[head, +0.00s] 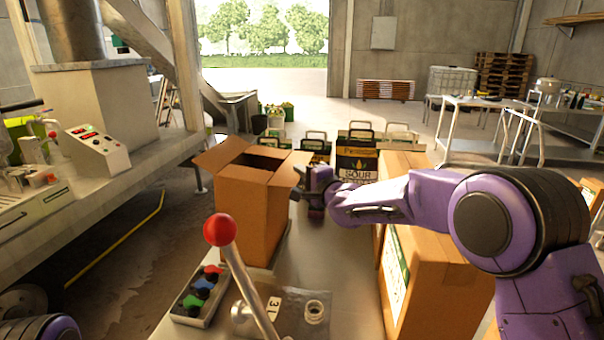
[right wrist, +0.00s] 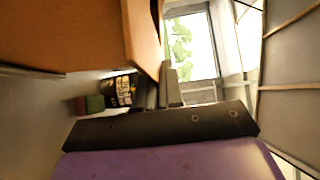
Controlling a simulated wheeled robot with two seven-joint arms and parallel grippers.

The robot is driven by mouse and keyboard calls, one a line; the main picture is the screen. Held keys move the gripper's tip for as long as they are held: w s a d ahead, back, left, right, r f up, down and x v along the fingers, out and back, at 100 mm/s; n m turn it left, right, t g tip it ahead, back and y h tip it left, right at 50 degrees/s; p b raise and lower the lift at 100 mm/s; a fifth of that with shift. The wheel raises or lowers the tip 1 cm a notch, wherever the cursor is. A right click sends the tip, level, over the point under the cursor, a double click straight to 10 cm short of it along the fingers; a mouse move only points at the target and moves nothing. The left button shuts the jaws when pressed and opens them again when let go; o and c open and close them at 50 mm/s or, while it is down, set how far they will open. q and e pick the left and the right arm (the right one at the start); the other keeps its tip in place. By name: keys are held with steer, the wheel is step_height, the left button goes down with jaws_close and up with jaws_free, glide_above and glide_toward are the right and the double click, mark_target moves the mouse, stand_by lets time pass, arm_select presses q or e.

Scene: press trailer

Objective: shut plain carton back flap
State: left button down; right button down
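The plain brown carton (head: 248,213) stands upright on the metal table, left of centre in the head view. Its top is open with a dark inside. The left flap (head: 217,152) spreads outward, and the right flap (head: 294,163) spreads toward my right gripper. The back flap's position is hard to make out. My right gripper (head: 303,193) is just right of the carton, below its rim, and looks empty. In the right wrist view its fingers (right wrist: 160,90) are close together, beside a brown cardboard surface (right wrist: 75,32). My left gripper is out of view.
A large labelled carton (head: 437,290) stands under my right arm. A red-knobbed lever (head: 219,230) and a tray of coloured pieces (head: 199,296) are in front. A machine bench (head: 75,205) runs along the left.

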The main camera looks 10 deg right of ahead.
steer(key=shift+r+p, duration=0.3)
steer(key=shift+p, duration=0.25)
step_height(320, 180, up, 3)
steer(key=n+g+p, duration=0.1)
steer(key=p, duration=0.3)
steer(key=n+g+h+p, duration=0.1)
steer(key=p, duration=0.4)
steer(key=shift+w+a+f+p, duration=0.1)
steer(key=shift+a+f+p, duration=0.1)
steer(key=shift+p, duration=0.1)
steer(key=shift+a+r+n+g+h+p, duration=0.1)
steer(key=shift+n+g+h+p, duration=0.3)
steer(key=shift+n+g+p, duration=0.2)
steer(key=shift+w+a+r+n+g+h, duration=0.15)
steer(key=shift+a+r+n+g+h, duration=0.05)
steer(key=shift+n+g+h, duration=0.3)
steer(key=c, duration=1.3)
jaws_free()
steer(key=shift+c, duration=0.2)
